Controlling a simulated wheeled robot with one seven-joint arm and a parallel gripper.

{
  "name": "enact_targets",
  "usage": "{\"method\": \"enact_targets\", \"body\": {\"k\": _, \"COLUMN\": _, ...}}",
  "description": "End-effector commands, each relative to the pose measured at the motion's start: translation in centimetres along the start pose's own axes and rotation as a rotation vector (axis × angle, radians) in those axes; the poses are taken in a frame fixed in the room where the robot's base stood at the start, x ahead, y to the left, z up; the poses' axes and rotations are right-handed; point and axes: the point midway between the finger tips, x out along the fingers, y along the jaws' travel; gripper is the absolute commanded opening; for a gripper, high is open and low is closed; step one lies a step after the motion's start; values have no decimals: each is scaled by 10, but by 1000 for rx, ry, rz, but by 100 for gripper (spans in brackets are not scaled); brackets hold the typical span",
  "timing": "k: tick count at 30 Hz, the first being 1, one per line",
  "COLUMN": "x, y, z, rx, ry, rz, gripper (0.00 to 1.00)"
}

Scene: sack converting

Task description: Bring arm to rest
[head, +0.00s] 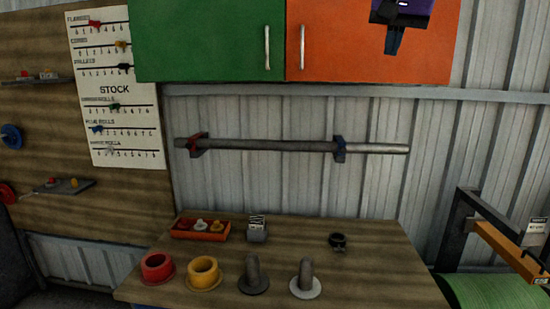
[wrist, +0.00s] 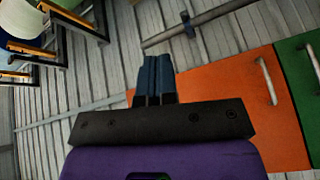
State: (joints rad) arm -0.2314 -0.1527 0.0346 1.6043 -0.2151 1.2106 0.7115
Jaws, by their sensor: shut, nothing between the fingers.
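My gripper (head: 394,41) hangs at the top right of the head view, in front of the orange cabinet door (head: 365,58), with its fingers pointing down. Its purple and black body is cut by the top edge. The fingers are together and hold nothing. In the wrist view my gripper (wrist: 155,60) shows its dark blue fingers closed side by side, with the corrugated wall beyond them. The orange door (wrist: 245,85) and the green door (wrist: 295,65) lie to the right there.
A wooden bench (head: 330,250) below carries a red ring (head: 157,267), a yellow ring (head: 203,272), two upright spindles and an orange tray (head: 200,230). A grey bar (head: 270,145) is held on the wall. A rack with a green roll (head: 490,292) stands at right.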

Motion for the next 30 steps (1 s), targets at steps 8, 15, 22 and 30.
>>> {"method": "enact_targets", "body": {"k": 8, "x": 18, "y": 91, "z": 94, "rx": -163, "ry": -38, "rz": -16, "gripper": 0}}
{"method": "enact_targets", "body": {"k": 15, "x": 49, "y": 157, "z": 188, "rx": -289, "ry": -61, "rz": -40, "gripper": 0}}
{"method": "enact_targets", "body": {"k": 22, "x": 79, "y": 195, "z": 259, "rx": -373, "ry": -71, "rz": -61, "gripper": 0}}
{"method": "enact_targets", "body": {"k": 30, "x": 88, "y": 204, "z": 278, "rx": -396, "ry": -74, "rz": -66, "gripper": 0}}
